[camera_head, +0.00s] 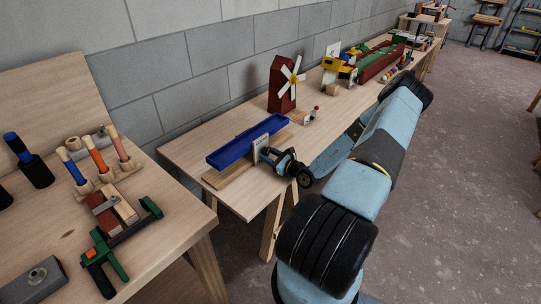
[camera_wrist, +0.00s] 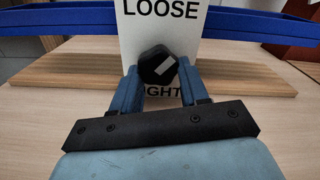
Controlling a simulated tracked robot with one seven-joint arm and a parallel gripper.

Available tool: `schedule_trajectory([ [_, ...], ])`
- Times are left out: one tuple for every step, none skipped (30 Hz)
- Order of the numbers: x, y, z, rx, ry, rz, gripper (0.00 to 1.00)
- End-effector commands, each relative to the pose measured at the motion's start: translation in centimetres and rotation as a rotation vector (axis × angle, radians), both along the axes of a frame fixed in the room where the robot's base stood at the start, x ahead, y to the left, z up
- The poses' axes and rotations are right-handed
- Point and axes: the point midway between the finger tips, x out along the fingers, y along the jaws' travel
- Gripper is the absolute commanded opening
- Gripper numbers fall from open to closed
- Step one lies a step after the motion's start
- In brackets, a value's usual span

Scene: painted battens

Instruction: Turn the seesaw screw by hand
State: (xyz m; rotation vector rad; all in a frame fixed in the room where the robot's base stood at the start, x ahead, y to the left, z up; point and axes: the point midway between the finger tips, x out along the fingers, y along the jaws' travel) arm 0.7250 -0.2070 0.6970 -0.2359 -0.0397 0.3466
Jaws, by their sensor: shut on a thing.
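The seesaw has a blue tray-like beam (camera_head: 247,142) above a wooden base board (camera_head: 228,176) on the bench; the beam (camera_wrist: 60,27) also shows across the wrist view. A white plate (camera_wrist: 188,30) in front of it reads "LOOSE" at the top and, partly covered, "IGHT" at the bottom. A black faceted screw knob (camera_wrist: 157,65) with a light mark stands before the plate. My gripper (camera_wrist: 158,82) is shut on the knob, a blue finger on each side. In the head view my gripper (camera_head: 272,157) is at the plate (camera_head: 260,149); the knob is hidden there.
A red windmill (camera_head: 283,84) with white sails stands behind the seesaw, and a small wooden piece with a red ball (camera_head: 315,113) is to its right. More toys line the bench farther back. A nearer bench (camera_head: 75,225) at left holds tools and a green clamp (camera_head: 104,262).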

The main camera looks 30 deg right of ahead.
Motion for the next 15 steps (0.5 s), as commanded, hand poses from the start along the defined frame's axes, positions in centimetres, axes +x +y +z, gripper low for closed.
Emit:
schedule_trajectory([
  [0.11, -0.19, 0.12, 0.033, 0.009, -0.003, 0.14],
  [0.11, -0.18, 0.12, 0.056, 0.017, -0.004, 0.14],
  [0.10, -0.17, 0.13, 0.091, 0.030, -0.005, 0.14],
  [0.09, -0.16, 0.13, 0.117, 0.039, -0.005, 0.14],
  [0.09, -0.15, 0.12, 0.143, 0.049, -0.005, 0.14],
  [0.08, -0.15, 0.12, 0.180, 0.062, -0.005, 0.14],
  [0.08, -0.13, 0.13, 0.206, 0.071, -0.005, 0.14],
  [0.08, -0.11, 0.13, 0.233, 0.082, -0.004, 0.14],
  [0.08, -0.09, 0.14, 0.269, 0.094, -0.004, 0.14],
  [0.09, -0.06, 0.14, 0.296, 0.104, -0.005, 0.14],
  [0.09, -0.05, 0.16, 0.323, 0.113, -0.004, 0.14],
  [0.10, -0.03, 0.18, 0.359, 0.126, -0.005, 0.14],
  [0.10, 0.00, 0.18, 0.386, 0.135, -0.005, 0.14],
  [0.11, 0.00, 0.20, 0.413, 0.144, -0.005, 0.14],
  [0.10, 0.02, 0.22, 0.449, 0.156, -0.005, 0.14],
])
